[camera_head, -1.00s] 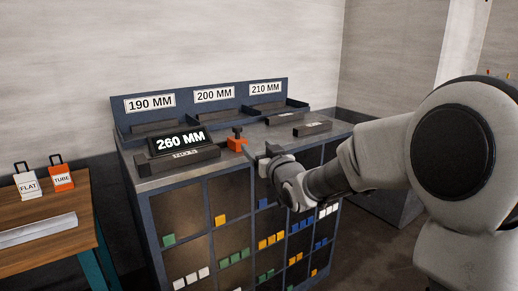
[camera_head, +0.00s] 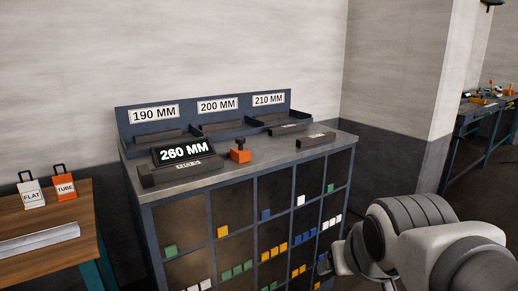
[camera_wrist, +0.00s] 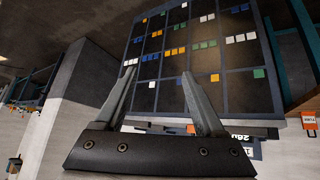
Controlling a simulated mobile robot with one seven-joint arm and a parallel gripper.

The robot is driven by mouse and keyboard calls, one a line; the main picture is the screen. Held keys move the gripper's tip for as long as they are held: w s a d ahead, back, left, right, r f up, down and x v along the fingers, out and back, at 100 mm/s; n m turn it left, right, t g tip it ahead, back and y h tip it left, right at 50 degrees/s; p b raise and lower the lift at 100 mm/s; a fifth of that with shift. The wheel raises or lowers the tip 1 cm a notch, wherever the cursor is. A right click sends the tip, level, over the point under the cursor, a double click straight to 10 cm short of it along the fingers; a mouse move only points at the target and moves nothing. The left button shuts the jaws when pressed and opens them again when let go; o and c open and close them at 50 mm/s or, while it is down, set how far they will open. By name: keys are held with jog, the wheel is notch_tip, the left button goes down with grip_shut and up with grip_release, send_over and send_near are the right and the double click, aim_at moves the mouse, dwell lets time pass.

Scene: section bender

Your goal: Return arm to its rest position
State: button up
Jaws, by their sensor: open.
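My gripper (camera_head: 328,266) is low at the right in the head view, in front of the cabinet's right side and partly hidden by my own arm. In the wrist view my gripper (camera_wrist: 157,82) shows two grey fingers spread wide apart with nothing between them. The wrist view is upside down, with the cabinet (camera_wrist: 158,104) beyond the fingers. My arm is folded back toward the lower right of the head view.
The cabinet (camera_head: 345,137) carries a 260 MM display (camera_head: 183,152), an orange block with a dark knob (camera_head: 240,151) and dark bars. A wooden table (camera_head: 75,215) with FLAT (camera_head: 31,193) and TUBE (camera_head: 65,188) tags stands left. Another workbench (camera_head: 480,118) is far right.

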jog(key=s+f+g, duration=0.2)
jog(key=s, duration=0.5)
notch_tip(320, 180, up, 26)
jog(key=p, duration=2.5)
jog(key=shift+s+f+y+p, duration=0.2)
jog(key=shift+y+p, duration=0.1)
jog(key=shift+p, duration=0.1)
